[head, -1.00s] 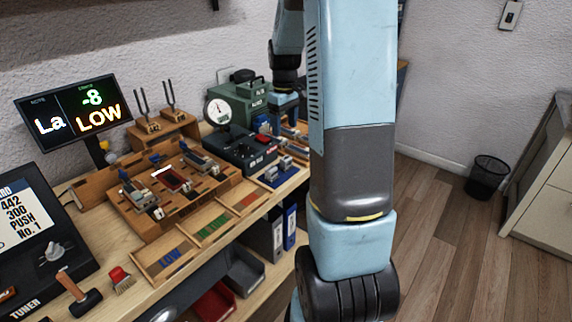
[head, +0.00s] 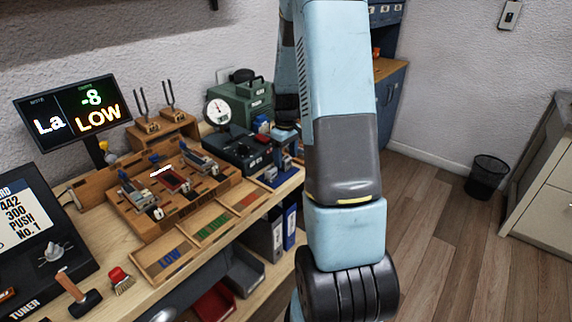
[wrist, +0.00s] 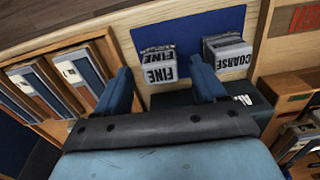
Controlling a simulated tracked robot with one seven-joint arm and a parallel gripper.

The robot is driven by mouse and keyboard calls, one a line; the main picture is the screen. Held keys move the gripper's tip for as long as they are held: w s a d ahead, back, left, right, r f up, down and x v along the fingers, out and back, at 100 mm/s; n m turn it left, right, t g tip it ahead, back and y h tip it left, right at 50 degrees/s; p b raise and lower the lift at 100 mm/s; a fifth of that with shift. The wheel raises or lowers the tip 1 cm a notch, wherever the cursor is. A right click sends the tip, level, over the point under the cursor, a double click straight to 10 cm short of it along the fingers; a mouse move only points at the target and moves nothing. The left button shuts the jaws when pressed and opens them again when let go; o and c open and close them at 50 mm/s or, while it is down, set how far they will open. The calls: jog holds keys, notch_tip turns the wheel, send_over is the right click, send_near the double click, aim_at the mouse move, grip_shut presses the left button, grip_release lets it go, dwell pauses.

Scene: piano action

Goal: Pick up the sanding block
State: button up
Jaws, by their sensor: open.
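Two small grey sanding blocks sit on a blue mat (wrist: 190,28) in the wrist view. The one marked FINE (wrist: 158,68) is left of centre, and the one marked COARSE (wrist: 228,57) is to its right. My gripper (wrist: 163,86) is open, with its two blue fingers spread. In the wrist view the FINE block appears between the fingertips, and the COARSE block appears beyond the right finger. I cannot tell the exact gap in depth. In the head view my gripper is over the right end of the bench, and my arm hides part of this area.
A green machine with a dial gauge (head: 218,111) stands on the bench close to my gripper. A wooden action tray (head: 128,214) lies to the left. Binders (head: 278,238) stand below the bench edge. Floor (head: 430,240) to the right is clear.

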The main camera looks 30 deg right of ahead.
jog(key=shift+f, duration=0.85)
jog(key=c, duration=1.1)
